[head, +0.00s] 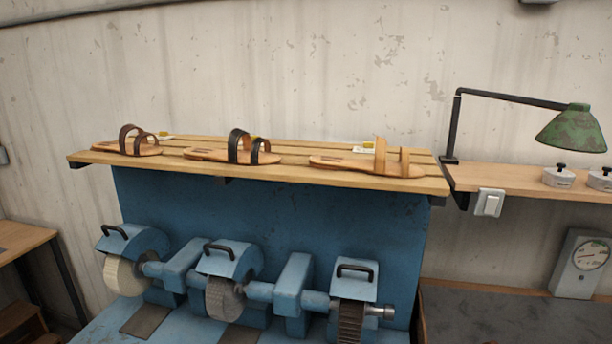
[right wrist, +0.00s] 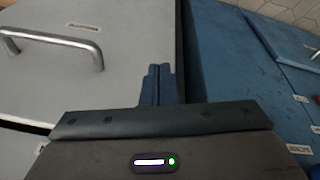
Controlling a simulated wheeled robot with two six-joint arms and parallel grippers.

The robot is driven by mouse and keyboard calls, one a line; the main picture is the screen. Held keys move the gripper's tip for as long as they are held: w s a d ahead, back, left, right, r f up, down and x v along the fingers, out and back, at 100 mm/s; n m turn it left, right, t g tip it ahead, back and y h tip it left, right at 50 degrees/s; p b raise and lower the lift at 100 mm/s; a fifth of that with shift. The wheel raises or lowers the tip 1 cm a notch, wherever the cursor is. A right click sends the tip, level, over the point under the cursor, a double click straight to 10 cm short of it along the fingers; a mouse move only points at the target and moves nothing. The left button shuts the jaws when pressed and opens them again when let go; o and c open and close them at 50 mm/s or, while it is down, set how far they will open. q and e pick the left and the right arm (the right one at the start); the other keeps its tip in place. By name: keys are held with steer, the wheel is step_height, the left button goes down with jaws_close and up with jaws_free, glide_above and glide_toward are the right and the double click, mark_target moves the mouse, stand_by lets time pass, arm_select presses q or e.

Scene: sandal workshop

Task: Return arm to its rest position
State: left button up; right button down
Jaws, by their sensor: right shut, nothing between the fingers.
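My right gripper (right wrist: 158,84) shows in the right wrist view with its two dark fingers together and nothing between them. It points toward a grey panel (right wrist: 120,75) with a metal bar handle (right wrist: 78,42), beside a blue panel (right wrist: 240,70). I cannot tell the distance between the fingers and these panels. Neither arm nor gripper shows in the head view, and my left gripper is in no view.
A wooden shelf (head: 436,184) holds a brown sandal (head: 128,148), a black-strapped sandal (head: 215,155) and a tan sandal (head: 345,164). Below is a blue grinding machine (head: 294,285) with wheels. At right are a green lamp (head: 572,130), a switch (head: 489,204) and a dial gauge (head: 590,257).

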steer(key=s+d+f+b, duration=0.1)
steer(key=s+f, duration=0.3)
steer(key=f, duration=0.5)
steer(key=s+f+g+b, duration=0.1)
steer(key=s+f, duration=0.3)
steer(key=f, duration=0.6)
steer(key=s+d+f+b, duration=0.1)
steer(key=s+f, duration=0.3)
steer(key=f, duration=0.5)
steer(key=s+f+b, duration=0.1)
steer(key=s+f, duration=0.6)
steer(key=s, duration=0.2)
steer(key=shift+d+g, duration=0.15)
steer(key=shift+g, duration=0.15)
